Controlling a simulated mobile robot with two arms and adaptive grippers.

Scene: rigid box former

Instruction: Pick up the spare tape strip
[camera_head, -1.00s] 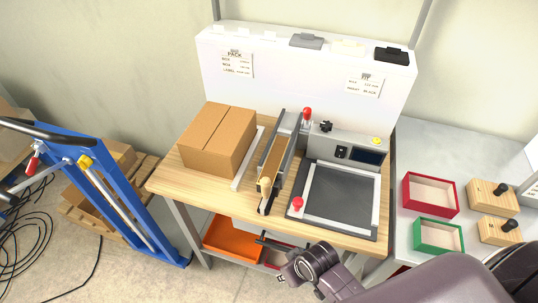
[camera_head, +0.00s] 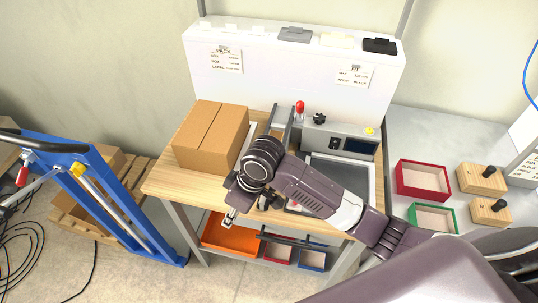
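I cannot pick out the spare tape strip for certain in the head view. The narrow grey holder (camera_head: 282,121) on the bench, which held a brown strip, is now mostly hidden behind my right arm. My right gripper (camera_head: 230,216) hangs over the front edge of the wooden bench (camera_head: 180,190), pointing down and left. Its fingers are small and partly turned away, so I cannot tell whether they are open or shut. My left gripper is not in view.
A closed cardboard box (camera_head: 211,137) sits on the bench's left. An orange bin (camera_head: 229,237) is on the lower shelf. Red (camera_head: 423,179) and green (camera_head: 434,217) trays lie on the right table.

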